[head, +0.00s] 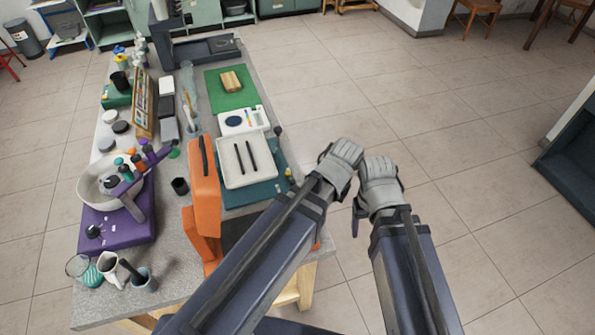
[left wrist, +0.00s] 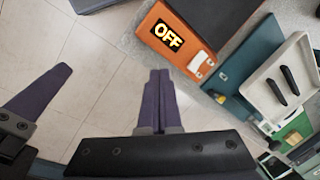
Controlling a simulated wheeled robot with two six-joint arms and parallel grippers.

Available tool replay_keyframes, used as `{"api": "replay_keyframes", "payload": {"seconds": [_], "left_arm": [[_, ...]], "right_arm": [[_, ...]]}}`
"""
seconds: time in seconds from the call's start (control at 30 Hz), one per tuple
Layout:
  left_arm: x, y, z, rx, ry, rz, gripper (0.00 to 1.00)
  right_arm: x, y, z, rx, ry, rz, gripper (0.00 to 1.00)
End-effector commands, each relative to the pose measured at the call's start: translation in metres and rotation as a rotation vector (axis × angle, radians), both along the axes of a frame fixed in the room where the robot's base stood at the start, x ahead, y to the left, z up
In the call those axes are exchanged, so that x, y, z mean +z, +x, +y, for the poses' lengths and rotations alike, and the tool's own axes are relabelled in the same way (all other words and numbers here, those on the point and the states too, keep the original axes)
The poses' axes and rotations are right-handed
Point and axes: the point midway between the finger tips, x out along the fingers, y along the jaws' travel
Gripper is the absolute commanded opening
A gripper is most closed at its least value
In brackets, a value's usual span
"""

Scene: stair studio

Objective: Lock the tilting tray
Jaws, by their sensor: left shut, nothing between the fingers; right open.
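The white tray (head: 236,178) holds two black bars and sits above a teal base (head: 258,192) on the bench; whether it is level or locked I cannot tell. It also shows at the right of the left wrist view (left wrist: 263,92), with the teal base (left wrist: 236,72) beside it. My left gripper (left wrist: 160,76) is shut and empty, over bare floor and apart from the tray. In the head view its fingers are hidden under the grey wrist. My right gripper (head: 357,213) is open, to the right of the bench; one purple finger shows in each view.
An orange device (head: 205,190) stands left of the tray; its OFF sign (left wrist: 168,37) shows in the left wrist view. A green mat (head: 226,101) with a wooden block, a white panel (head: 232,129) and a purple stand (head: 120,228) share the bench.

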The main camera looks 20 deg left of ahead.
Motion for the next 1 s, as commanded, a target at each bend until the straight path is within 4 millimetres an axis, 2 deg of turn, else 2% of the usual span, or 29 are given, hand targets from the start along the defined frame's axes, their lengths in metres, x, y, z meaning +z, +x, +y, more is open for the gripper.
{"api": "replay_keyframes", "payload": {"seconds": [0.03,0.2,0.3,0.4,0.53,0.8,1.0], "left_arm": [[-0.013,0.038,-0.001,0.077,0.044,-0.036,0.0],[-0.025,0.125,0.015,0.363,0.195,-0.204,0.0],[-0.025,0.162,0.023,0.49,0.255,-0.297,0.0],[-0.024,0.183,0.028,0.573,0.29,-0.363,0.0],[-0.021,0.193,0.032,0.618,0.307,-0.402,0.0],[-0.02,0.191,0.032,0.62,0.308,-0.403,0.0],[-0.033,0.193,0.038,0.621,0.307,-0.402,0.0]], "right_arm": [[-0.015,0.0,0.0,0.0,0.0,0.0,0.67],[-0.04,0.0,0.0,-0.001,0.0,0.0,0.67],[-0.049,0.0,0.0,-0.001,0.0,0.0,0.67],[-0.053,0.0,0.0,-0.001,0.0,0.0,0.67],[-0.054,0.0,0.0,-0.001,0.0,0.0,0.67],[-0.054,0.0,0.0,-0.001,0.0,0.0,0.67],[-0.066,0.0,0.0,-0.001,0.0,0.0,0.67]]}}
